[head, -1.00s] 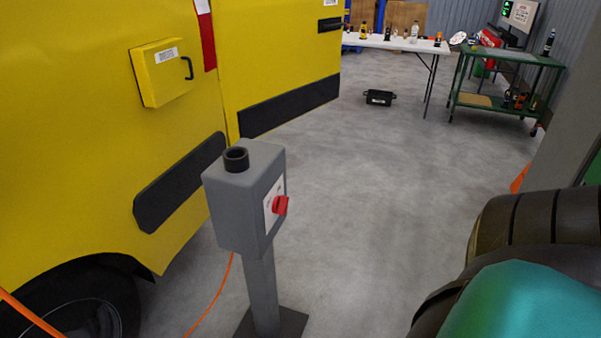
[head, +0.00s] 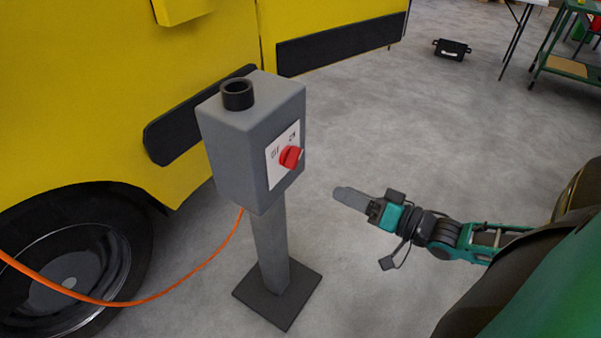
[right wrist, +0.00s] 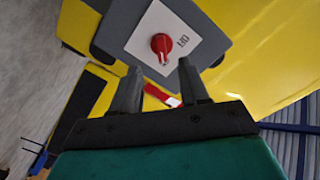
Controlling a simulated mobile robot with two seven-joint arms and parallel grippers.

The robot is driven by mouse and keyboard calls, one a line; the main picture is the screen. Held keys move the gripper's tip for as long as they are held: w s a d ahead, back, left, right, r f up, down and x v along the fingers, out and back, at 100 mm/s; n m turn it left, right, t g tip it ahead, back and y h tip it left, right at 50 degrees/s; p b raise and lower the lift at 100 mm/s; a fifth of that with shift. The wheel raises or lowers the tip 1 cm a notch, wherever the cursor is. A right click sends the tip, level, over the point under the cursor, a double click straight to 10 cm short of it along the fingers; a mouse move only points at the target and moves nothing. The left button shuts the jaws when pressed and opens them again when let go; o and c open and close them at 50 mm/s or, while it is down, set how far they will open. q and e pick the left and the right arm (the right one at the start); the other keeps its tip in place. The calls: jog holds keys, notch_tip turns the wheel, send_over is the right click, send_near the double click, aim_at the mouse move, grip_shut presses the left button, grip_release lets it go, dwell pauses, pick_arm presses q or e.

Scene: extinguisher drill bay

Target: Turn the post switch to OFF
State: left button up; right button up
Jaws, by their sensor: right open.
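The post switch is a red knob (head: 290,157) on a white label plate (head: 283,154) on the front of a grey box (head: 237,150) atop a post. In the right wrist view the red knob (right wrist: 162,45) sits on the plate ahead, just beyond the fingertips and roughly between them. The letters ON show beside it. My right gripper (head: 345,197) is open and empty, to the right of the box and apart from the knob; its two fingers (right wrist: 158,75) show spread in the right wrist view. My left gripper is not in view.
A yellow vehicle (head: 90,90) with a black wheel (head: 75,270) stands at left behind the post. An orange cable (head: 190,272) runs from the post to the left. The post's dark base plate (head: 278,293) is on the floor. Open floor (head: 400,130) lies to the right.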

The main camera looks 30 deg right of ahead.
aim_at(298, 161)
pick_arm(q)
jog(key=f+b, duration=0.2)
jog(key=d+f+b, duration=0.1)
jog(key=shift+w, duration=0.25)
pick_arm(e)
jog(key=x, duration=0.4)
jog(key=d+r+x, duration=0.1)
jog(key=x, duration=0.7)
jog(key=shift+w+d+r, duration=0.15)
jog(key=shift+w+r, duration=0.05)
jog(key=shift+w, duration=0.5)
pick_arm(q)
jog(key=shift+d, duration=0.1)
pick_arm(e)
grip_shut()
